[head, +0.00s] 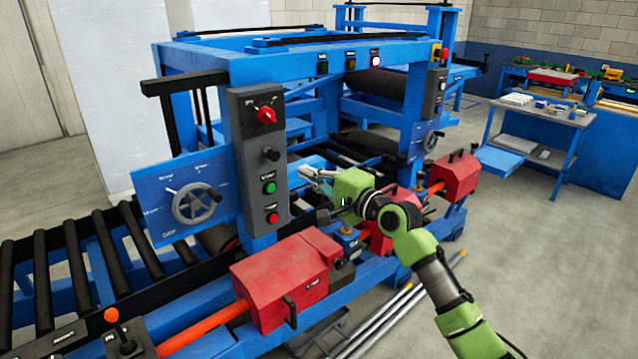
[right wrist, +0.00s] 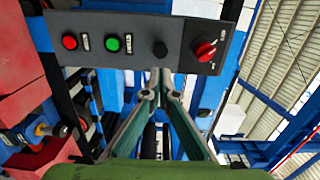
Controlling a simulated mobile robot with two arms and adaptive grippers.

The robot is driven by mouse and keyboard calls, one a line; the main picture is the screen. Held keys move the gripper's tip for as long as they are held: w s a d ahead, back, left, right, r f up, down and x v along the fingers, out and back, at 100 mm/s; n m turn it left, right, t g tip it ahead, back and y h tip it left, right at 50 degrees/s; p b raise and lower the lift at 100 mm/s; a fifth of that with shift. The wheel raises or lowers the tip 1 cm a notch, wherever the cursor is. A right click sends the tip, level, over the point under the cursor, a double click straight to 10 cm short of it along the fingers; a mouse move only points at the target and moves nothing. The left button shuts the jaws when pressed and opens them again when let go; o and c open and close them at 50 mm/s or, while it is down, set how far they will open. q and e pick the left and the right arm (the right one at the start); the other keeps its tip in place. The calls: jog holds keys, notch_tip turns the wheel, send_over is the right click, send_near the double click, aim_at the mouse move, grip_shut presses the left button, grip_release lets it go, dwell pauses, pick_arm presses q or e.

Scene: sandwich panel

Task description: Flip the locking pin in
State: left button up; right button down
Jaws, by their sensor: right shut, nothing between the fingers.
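My right gripper (head: 310,173) reaches in from the lower right beside the control post of the blue machine. In the right wrist view its two fingers (right wrist: 160,76) come together at the tips, shut and empty, just below the control panel. A small blue and brass pin-like fitting (right wrist: 52,129) sticks out at the left of the right wrist view, apart from the fingers. It may be the locking pin, but I cannot tell for sure. A similar small fitting (head: 347,232) stands below the gripper in the head view, beside the red housing. My left gripper is not in view.
The control panel (head: 257,150) carries a red rotary switch, a black knob, and green and red buttons. Red housings (head: 285,280) sit along the machine's front rail. A handwheel (head: 194,203) is at the left, above the rollers (head: 75,250). Open floor lies at the right.

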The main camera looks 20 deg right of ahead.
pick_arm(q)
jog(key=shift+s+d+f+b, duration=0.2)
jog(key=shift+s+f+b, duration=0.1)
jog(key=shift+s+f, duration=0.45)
pick_arm(e)
jog(key=v, duration=0.3)
jog(key=shift+s+d+r, duration=0.1)
jog(key=shift+s, duration=0.2)
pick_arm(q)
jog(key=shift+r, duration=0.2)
pick_arm(e)
jog(key=shift+s+d, duration=0.1)
